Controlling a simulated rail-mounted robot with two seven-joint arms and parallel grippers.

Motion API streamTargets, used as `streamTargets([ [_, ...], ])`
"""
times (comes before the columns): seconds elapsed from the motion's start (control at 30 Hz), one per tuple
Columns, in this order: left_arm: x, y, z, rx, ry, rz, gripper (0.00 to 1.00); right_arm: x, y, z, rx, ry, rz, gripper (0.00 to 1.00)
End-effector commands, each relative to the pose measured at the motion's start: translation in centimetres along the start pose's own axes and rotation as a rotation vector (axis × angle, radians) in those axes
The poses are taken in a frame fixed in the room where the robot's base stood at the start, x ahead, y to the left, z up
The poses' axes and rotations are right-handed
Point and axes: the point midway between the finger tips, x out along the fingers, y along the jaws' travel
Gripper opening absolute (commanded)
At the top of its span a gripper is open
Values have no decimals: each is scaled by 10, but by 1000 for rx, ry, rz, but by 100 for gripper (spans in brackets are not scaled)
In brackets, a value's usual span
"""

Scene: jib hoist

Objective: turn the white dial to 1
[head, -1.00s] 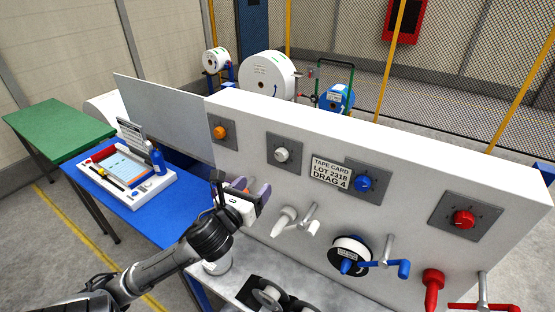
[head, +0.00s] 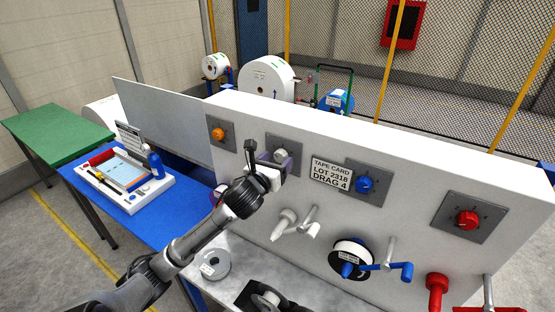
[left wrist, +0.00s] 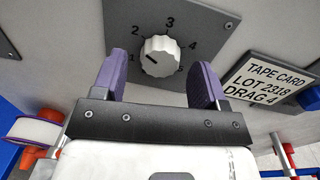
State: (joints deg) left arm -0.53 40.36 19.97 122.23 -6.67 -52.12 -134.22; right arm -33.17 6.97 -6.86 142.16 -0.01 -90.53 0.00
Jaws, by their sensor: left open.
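The white dial (head: 281,155) is a ribbed knob on a grey plate on the upright white panel. In the left wrist view the white dial (left wrist: 160,57) has the numbers 1 to 5 around it. Its dark pointer mark is on its left side, towards the upper left, near 1 and 2; I cannot tell the exact setting. My left gripper (head: 277,163) is in front of the dial. In the left wrist view the left gripper (left wrist: 161,62) is open, its purple fingers either side of the dial with gaps. My right gripper is not in view.
An orange knob (head: 218,133), a blue knob (head: 364,184) and a red knob (head: 467,219) share the panel. A tape card (head: 331,174) is fixed right of the white dial.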

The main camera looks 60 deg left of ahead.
Motion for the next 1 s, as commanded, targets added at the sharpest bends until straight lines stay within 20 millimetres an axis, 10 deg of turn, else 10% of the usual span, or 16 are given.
streamTargets([
  [0.5,9,0,0,0,0,-1,65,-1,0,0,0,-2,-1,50],
  [1.0,9,0,0,0,0,-1,18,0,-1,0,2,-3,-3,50],
])
